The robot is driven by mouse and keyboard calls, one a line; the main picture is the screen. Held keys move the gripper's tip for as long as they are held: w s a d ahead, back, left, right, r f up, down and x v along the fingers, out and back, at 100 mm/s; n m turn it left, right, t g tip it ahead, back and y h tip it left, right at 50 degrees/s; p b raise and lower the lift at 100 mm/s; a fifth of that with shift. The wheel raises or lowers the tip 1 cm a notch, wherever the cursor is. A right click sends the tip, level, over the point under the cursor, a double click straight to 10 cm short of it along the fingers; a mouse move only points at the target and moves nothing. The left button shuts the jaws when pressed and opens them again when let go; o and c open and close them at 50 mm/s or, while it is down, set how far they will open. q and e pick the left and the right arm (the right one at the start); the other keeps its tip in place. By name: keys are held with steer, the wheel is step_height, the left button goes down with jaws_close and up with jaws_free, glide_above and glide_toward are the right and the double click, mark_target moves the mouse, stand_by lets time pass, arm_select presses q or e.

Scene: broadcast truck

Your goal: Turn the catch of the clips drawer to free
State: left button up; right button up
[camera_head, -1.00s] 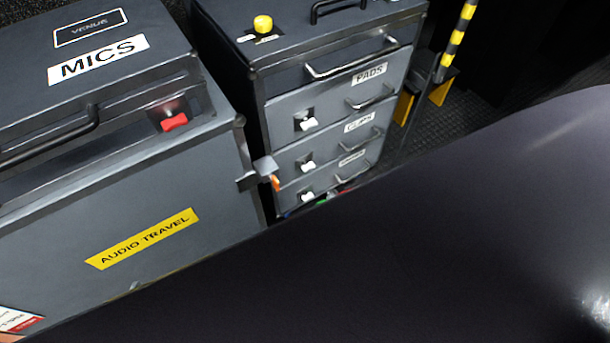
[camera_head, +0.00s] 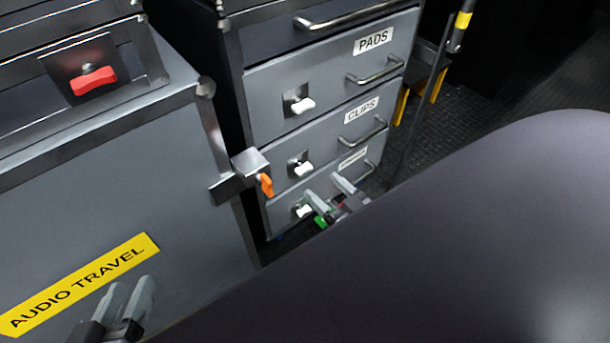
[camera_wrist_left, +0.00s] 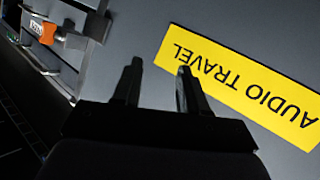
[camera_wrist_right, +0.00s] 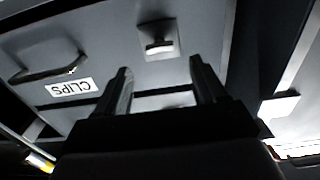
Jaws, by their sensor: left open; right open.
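The clips drawer (camera_head: 335,142) is the grey front labelled CLIPS, below the PADS drawer. Its catch (camera_head: 300,166) is a white lever on a dark square plate at the drawer's left, lying roughly level. In the right wrist view, the CLIPS label is upside down and the catch (camera_wrist_right: 158,44) shows beyond the fingertips. My right gripper (camera_head: 327,190) is open and empty in front of the drawer stack, apart from the catch. My left gripper (camera_head: 128,290) is open and empty in front of the AUDIO TRAVEL case, below its yellow label (camera_wrist_left: 240,85).
The PADS drawer's catch (camera_head: 299,103) is just above, and another white catch (camera_head: 303,210) is just below. The clips drawer's bar handle (camera_head: 365,134) is to the right. A bracket with an orange lever (camera_head: 265,185) juts from the case corner. A dark rounded shape covers the lower right.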

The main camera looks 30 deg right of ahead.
mark_target(307, 171)
steer(key=w+b, duration=0.1)
steer(key=w, duration=0.1)
steer(key=w+b, duration=0.1)
steer(key=w, duration=0.2)
steer(key=shift+w+a, duration=0.2)
steer(key=shift+w, duration=0.05)
arm_select(q)
steer(key=shift+s+a+m+t+y, duration=0.25)
steer(key=shift+a+m+t, duration=0.2)
steer(key=shift+a, duration=0.3)
arm_select(e)
steer(key=shift+w, duration=0.65)
steer(key=c, duration=1.1)
